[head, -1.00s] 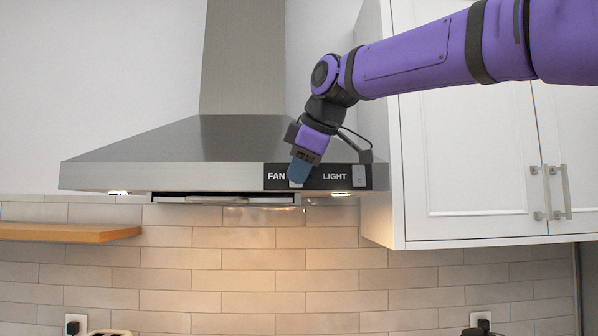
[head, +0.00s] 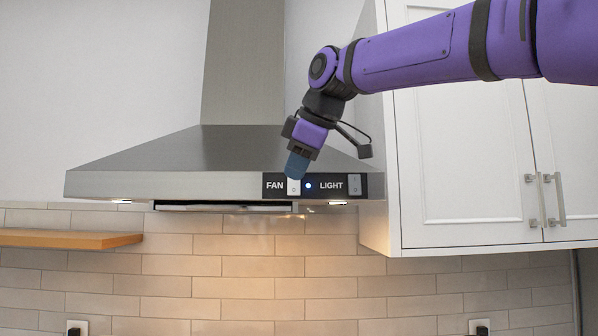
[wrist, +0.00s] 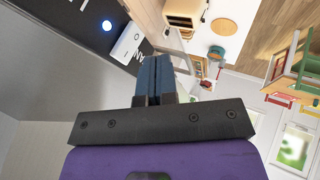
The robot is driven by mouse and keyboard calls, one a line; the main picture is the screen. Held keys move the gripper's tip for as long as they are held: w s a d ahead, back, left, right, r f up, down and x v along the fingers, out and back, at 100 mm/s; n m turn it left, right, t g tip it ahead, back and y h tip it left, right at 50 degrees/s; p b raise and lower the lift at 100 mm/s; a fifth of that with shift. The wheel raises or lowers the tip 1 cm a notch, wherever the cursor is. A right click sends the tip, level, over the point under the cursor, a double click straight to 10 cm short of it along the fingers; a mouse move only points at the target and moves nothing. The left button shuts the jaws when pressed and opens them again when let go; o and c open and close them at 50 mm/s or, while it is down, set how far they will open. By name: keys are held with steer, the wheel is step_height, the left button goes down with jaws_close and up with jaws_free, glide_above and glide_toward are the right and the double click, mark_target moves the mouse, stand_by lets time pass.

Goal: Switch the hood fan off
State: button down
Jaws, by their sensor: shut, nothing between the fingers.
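The hood (head: 190,162) has a black control panel at its front right. The white fan rocker switch (head: 294,187) sits right of the word FAN; its upper part is partly covered by my fingers. A round bluish-white light (head: 308,185) glows just right of it. My gripper (head: 298,166) is shut and empty, its blue fingers pointing down at the switch's top edge; I cannot tell whether they touch it. In the wrist view, the shut fingers (wrist: 155,78) are beside the white switch (wrist: 127,44), with the glowing light (wrist: 107,25) beyond it.
The light switch (head: 354,184) is at the panel's right end. White cabinets (head: 460,160) stand close on the right, under my arm. A wooden shelf (head: 65,239) is at the lower left. Lamps under the hood light the tiles.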

steer(key=v, duration=1)
steer(key=shift+r, duration=0.2)
steer(key=shift+s+f, duration=0.1)
